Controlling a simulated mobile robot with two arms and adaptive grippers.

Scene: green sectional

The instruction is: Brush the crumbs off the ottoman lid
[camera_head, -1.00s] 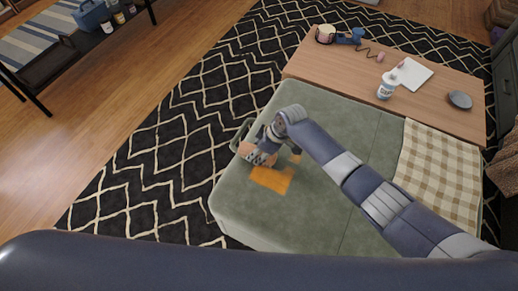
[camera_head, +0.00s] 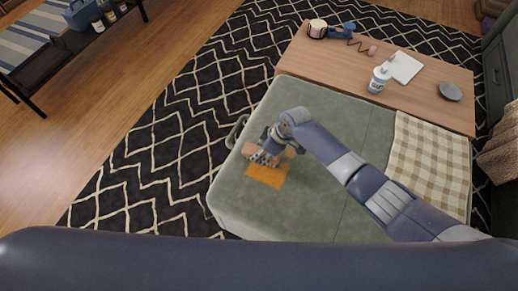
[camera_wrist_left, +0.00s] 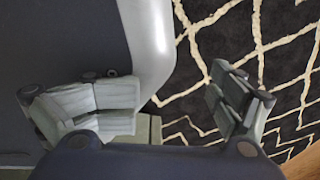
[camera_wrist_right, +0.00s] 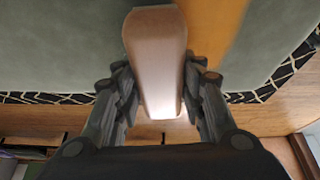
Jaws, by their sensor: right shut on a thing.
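The green ottoman lid (camera_head: 315,100) fills the middle of the head view. A flat orange patch (camera_head: 267,175) lies on its left part; I cannot make out single crumbs. My right gripper (camera_head: 264,157) is low over the lid at the patch's far edge. It is shut on a tan wooden brush, which shows between the fingers in the right wrist view (camera_wrist_right: 157,60). The brush's underside is hidden, so contact with the lid is unclear. My left gripper (camera_wrist_left: 165,100) is open and empty, with its fingers wide apart, beside my own body and above the rug.
A checked cloth (camera_head: 432,160) covers the lid's right end. Behind stands a wooden table (camera_head: 350,62) with a white bottle (camera_head: 379,80), a white sheet (camera_head: 405,67), a grey disc (camera_head: 450,91) and a blue corded object (camera_head: 342,31). The patterned rug (camera_head: 165,140) is clear at left.

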